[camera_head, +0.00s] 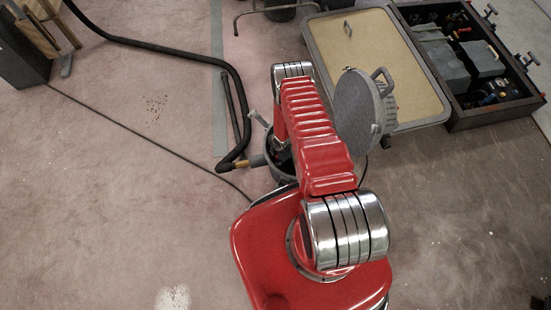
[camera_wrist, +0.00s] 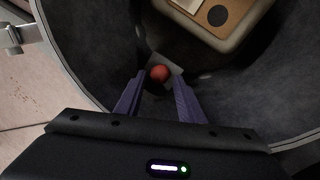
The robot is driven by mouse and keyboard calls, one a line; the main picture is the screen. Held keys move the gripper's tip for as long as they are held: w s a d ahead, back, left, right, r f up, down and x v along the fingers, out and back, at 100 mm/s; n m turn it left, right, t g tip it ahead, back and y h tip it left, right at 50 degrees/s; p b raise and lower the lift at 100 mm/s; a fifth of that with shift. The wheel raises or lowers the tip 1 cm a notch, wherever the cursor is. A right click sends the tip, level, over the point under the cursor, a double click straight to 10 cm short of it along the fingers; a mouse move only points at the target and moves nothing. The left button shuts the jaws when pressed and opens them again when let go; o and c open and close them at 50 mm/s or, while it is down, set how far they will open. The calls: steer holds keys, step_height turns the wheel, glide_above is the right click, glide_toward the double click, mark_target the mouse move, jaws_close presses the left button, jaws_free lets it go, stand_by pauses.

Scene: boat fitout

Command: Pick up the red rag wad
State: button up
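The red rag wad (camera_wrist: 159,73) shows in the wrist view as a small round red lump, low inside a dark grey round drum (camera_wrist: 70,62). A pale flat scrap (camera_wrist: 176,67) lies partly under or behind it. My gripper (camera_wrist: 158,88) is open, its two purple fingers pointing down into the drum. The wad appears between and just beyond the fingertips; I cannot tell how far below them it lies. In the head view my red arm reaches over the drum (camera_head: 272,172) and hides most of its inside, the wad and my gripper.
A beige box-like part (camera_wrist: 215,18) sits inside the drum at the top of the wrist view. A round grey lid (camera_head: 357,112) stands tilted beside my arm. A black hose (camera_head: 190,52) runs to the drum. A framed tan panel (camera_head: 375,62) and an open toolbox (camera_head: 470,65) lie behind.

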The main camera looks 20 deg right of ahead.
mark_target(276, 157)
steer(key=shift+w+f, duration=0.2)
steer(key=shift+f, duration=0.75)
steer(key=shift+w+f, duration=0.15)
steer(key=shift+f, duration=0.75)
steer(key=shift+c, duration=0.7)
jaws_close()
